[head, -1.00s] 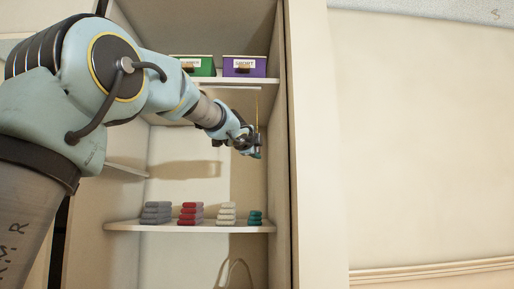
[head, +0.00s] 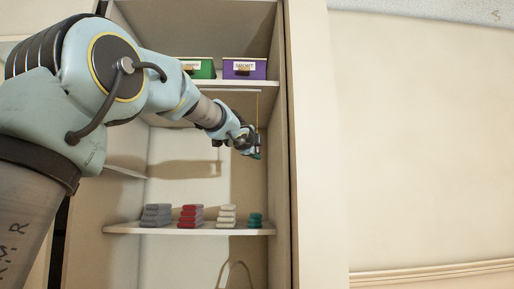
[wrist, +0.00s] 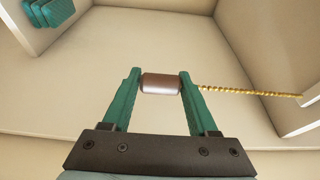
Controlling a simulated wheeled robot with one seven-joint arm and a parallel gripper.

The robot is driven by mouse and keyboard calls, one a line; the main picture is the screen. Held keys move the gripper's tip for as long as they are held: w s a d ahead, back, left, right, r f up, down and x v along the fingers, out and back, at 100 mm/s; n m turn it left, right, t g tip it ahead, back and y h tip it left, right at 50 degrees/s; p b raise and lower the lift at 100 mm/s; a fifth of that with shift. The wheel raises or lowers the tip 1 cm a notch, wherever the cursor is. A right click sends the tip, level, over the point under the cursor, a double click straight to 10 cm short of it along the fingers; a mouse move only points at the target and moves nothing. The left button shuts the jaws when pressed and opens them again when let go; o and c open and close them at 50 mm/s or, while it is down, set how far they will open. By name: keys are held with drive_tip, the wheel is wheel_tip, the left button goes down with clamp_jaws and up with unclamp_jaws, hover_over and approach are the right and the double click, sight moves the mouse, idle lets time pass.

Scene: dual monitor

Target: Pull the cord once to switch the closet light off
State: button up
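The gold pull cord (head: 258,112) hangs down in the right part of the closet in the head view. In the wrist view the cord (wrist: 245,91) runs out to the right from a brown cylindrical pull handle (wrist: 161,84). My gripper (wrist: 162,88) has its teal fingers closed against both ends of this handle. In the head view my gripper (head: 252,150) is at the lower end of the cord, and the handle is hardly visible there. A thin light strip (head: 232,91) lies under the upper shelf. I cannot tell clearly whether it is lit.
A green box (head: 199,67) and a purple box (head: 244,68) stand on the upper shelf. Folded grey, red, white and teal cloth stacks (head: 189,215) sit on the lower shelf (head: 120,227). The closet's right side wall (head: 281,140) is close to my gripper.

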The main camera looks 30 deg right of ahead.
drive_tip(key=shift+o, duration=1)
drive_tip(key=b+v, duration=0.1)
drive_tip(key=v, duration=0.7)
drive_tip(key=shift+w+a, duration=0.1)
